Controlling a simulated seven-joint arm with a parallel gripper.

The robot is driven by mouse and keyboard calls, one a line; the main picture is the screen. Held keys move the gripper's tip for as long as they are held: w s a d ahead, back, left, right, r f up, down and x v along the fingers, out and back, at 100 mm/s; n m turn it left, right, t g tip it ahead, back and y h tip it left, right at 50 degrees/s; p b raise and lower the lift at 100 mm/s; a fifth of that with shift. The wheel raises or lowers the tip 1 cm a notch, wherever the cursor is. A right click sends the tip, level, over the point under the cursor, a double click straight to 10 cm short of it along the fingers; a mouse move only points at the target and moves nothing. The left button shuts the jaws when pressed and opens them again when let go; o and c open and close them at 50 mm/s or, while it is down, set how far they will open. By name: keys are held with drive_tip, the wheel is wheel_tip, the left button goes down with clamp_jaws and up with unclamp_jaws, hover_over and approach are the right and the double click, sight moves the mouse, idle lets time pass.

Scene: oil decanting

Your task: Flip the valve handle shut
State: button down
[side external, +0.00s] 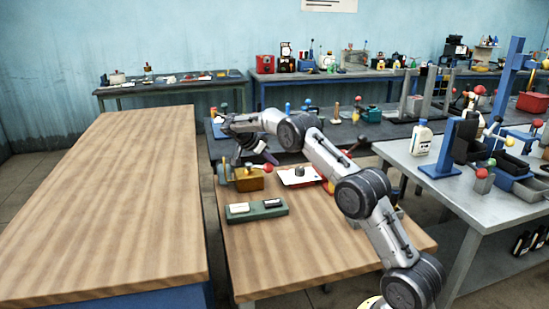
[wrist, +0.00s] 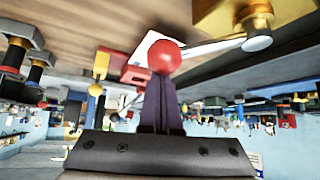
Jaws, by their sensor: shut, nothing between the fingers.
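The valve is a brass-coloured block (side external: 249,181) on the small wooden table, with a red ball knob (side external: 267,168) at its right side. In the wrist view, the valve handle is a metal lever (wrist: 212,48) running from a brass pivot (wrist: 257,42) to the red ball (wrist: 165,57). Part of the brass body (wrist: 220,14) shows at the top right. My gripper (wrist: 160,78) has its dark fingers together and empty, with the tips right at the ball. I cannot tell whether they touch it. In the side view my gripper (side external: 268,157) is just above the ball.
A green tray (side external: 258,214) with a white and a black block lies in front of the valve. A white sheet (side external: 299,181) with a grey piece on it lies to the right. The large wooden table (side external: 115,200) at left is bare. Cluttered benches stand behind and right.

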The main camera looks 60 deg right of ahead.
drive_tip(key=shift+w+a+f+m+g, duration=0.15)
drive_tip(key=shift+a+m+g, duration=0.5)
drive_tip(key=shift+a, duration=0.3)
drive_tip(key=shift+w+a, duration=0.15)
drive_tip(key=shift+a, duration=0.4)
drive_tip(key=shift+w+a, duration=0.15)
drive_tip(key=shift+a, duration=0.35)
drive_tip(key=shift+w+a, duration=0.35)
drive_tip(key=shift+a, duration=0.25)
drive_tip(key=shift+w+a, duration=0.35)
drive_tip(key=shift+a, duration=0.2)
drive_tip(key=shift+w+a+y, duration=0.1)
drive_tip(key=shift+a+y, duration=0.05)
drive_tip(key=shift+y, duration=0.15)
approach(267, 167)
drive_tip(key=shift+w+a+f, duration=0.1)
drive_tip(key=shift+w+a, duration=0.1)
drive_tip(key=shift+a, duration=0.3)
drive_tip(key=shift+w+a, duration=0.25)
drive_tip(key=shift+a, duration=0.2)
